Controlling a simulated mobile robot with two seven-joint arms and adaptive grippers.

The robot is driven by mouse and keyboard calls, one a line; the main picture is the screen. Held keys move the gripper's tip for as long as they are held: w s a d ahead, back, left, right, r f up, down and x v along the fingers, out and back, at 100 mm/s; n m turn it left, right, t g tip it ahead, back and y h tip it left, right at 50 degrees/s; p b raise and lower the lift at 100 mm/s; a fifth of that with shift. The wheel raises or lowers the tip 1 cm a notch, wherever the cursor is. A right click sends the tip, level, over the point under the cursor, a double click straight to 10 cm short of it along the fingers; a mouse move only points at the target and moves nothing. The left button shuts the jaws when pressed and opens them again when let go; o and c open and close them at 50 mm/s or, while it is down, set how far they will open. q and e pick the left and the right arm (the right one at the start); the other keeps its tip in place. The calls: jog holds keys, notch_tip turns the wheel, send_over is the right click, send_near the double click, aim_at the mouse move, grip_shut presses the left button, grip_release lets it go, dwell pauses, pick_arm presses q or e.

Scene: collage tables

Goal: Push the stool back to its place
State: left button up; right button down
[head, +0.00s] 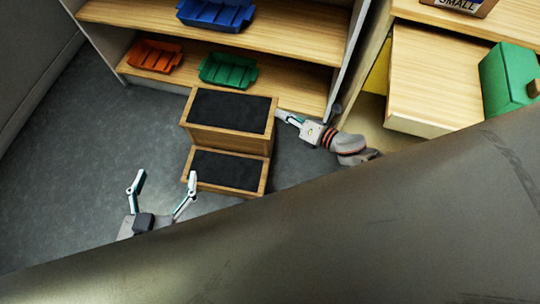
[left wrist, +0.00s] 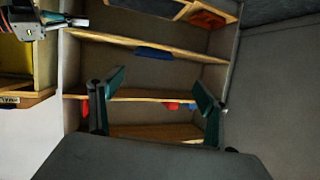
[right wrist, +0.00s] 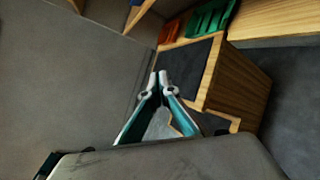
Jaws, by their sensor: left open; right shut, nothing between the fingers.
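The stool is a two-step wooden stool (head: 229,140) with dark treads. It stands on the grey floor in front of the shelf, and it also shows in the right wrist view (right wrist: 238,82). My right gripper (head: 279,114) is shut and empty, its fingertips at the right side of the stool's top step; I cannot tell whether they touch. Its closed fingers show in the right wrist view (right wrist: 158,76). My left gripper (head: 165,177) is open and empty, left of the lower step. Its spread fingers show in the left wrist view (left wrist: 160,88).
A shelf unit (head: 285,82) holds a blue bin (head: 215,12), an orange bin (head: 155,56) and a green bin (head: 228,70). A drawer (head: 433,80) and a green box (head: 510,77) are at the right. Floor (head: 75,165) left of the stool is clear.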

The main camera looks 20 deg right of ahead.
jog(key=s+d+f+n+g+b, duration=0.25)
jog(key=f+n, duration=0.25)
jog(key=f, duration=0.5)
jog(key=s+d+f+n+g+b, duration=0.25)
jog(key=f+n+b, duration=0.2)
jog(key=f, duration=0.45)
jog(key=s+d+f+n+g+b, duration=0.25)
jog(key=f+n, duration=0.25)
jog(key=f, duration=0.5)
pick_arm(q)
jog(key=s+d+f+n+g+h+b, duration=0.1)
jog(key=s+d+f+n+b, duration=0.2)
jog(key=d+f, duration=0.4)
jog(key=shift+s+f+n+h, duration=0.3)
jog(key=shift+s+f+n, duration=0.55)
jog(key=shift+f+n, duration=0.3)
pick_arm(e)
jog(key=w+a+f, duration=0.6)
jog(key=w+a, duration=0.1)
jog(key=a, duration=0.2)
jog(key=shift+w+a+f, duration=0.15)
jog(key=shift+a+f, duration=0.2)
jog(key=shift+f, duration=0.05)
